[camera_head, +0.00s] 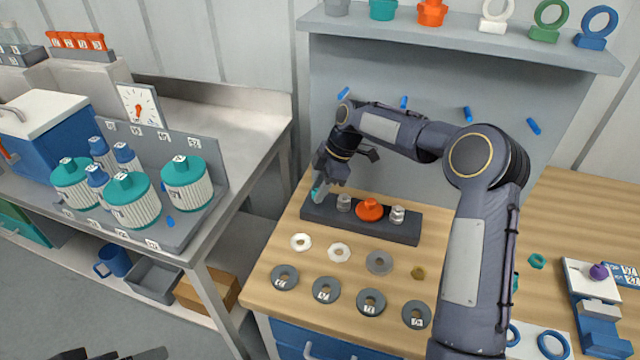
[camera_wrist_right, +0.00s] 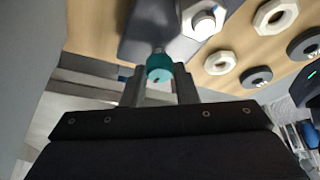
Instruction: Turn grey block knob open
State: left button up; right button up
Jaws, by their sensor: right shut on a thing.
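The dark grey block (camera_head: 360,221) lies on the wooden worktop and carries a row of fittings: a teal knob (camera_head: 316,193) at its left end, an orange knob (camera_head: 369,210) and two silver ones. My right gripper (camera_head: 319,190) reaches down to the left end and is shut on the teal knob. In the right wrist view the teal knob (camera_wrist_right: 159,67) sits between the two finger ends, with the grey block (camera_wrist_right: 150,25) beyond it. The fingers partly hide the knob in the head view. Dark parts, probably my left gripper (camera_head: 108,354), show at the bottom left edge, mostly cut off.
White and grey rings (camera_head: 325,290) lie in front of the block. A grey back panel (camera_head: 420,130) with blue pegs and a shelf (camera_head: 460,38) stand behind it. Teal-lidded vessels (camera_head: 133,200) stand on the left bench. My right arm crosses above the worktop's right half.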

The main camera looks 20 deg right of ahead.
jog(key=shift+n, duration=0.4)
jog(key=o, duration=1)
jog(key=shift+r, duration=0.1)
jog(key=v, duration=0.7)
jog(key=shift+r, duration=0.35)
jog(key=shift+d, duration=0.15)
